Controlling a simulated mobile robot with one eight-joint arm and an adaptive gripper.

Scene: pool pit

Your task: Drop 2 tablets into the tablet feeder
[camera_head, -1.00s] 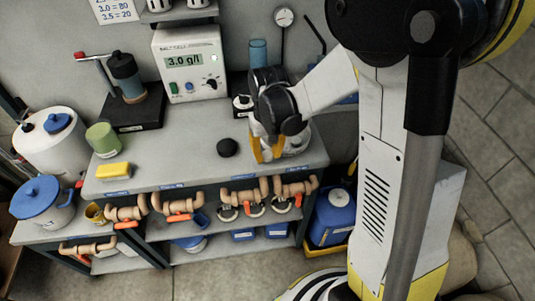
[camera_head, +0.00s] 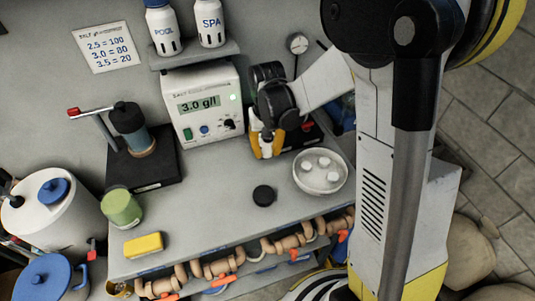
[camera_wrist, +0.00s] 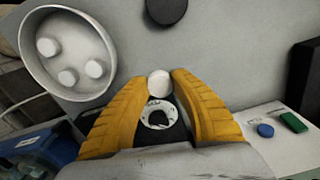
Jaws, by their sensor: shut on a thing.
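My gripper (camera_head: 267,149) is shut on a round white tablet (camera_wrist: 159,83), held between its yellow fingertips (camera_wrist: 160,84). A white ring with a dark opening (camera_wrist: 157,115), apparently the tablet feeder's mouth, shows between the fingers in the wrist view. The tablet appears just beside it there; the height between them cannot be told. In the head view my gripper hides most of the feeder. A shallow white dish (camera_head: 318,192) with three tablets stands right of my gripper; it also shows in the wrist view (camera_wrist: 78,40).
A black round cap (camera_head: 264,194) lies on the bench in front of my gripper. The salt meter (camera_head: 203,105) stands behind left. A yellow sponge (camera_head: 143,244), green jar (camera_head: 121,208) and black stand (camera_head: 160,165) are further left. The bench middle is clear.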

